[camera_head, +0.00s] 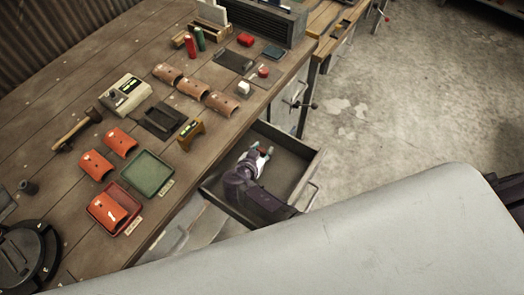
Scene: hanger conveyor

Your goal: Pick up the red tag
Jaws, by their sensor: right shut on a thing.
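My right gripper (262,151) reaches down into the open drawer (304,158) below the workbench's edge. It is shut on a small red thing, which looks like the red tag (262,150); only a bit of it shows between the fingertips. The fingers and my arm hide most of its shape. I cannot tell whether it touches the drawer floor. My left gripper is not in view.
The wooden workbench (75,138) fills the left. It carries orange curved pieces (96,165), a green tray (147,173), a mallet (77,128) and a boxy device (125,95). The drawer walls surround my right gripper. Bare concrete floor (400,110) lies to the right.

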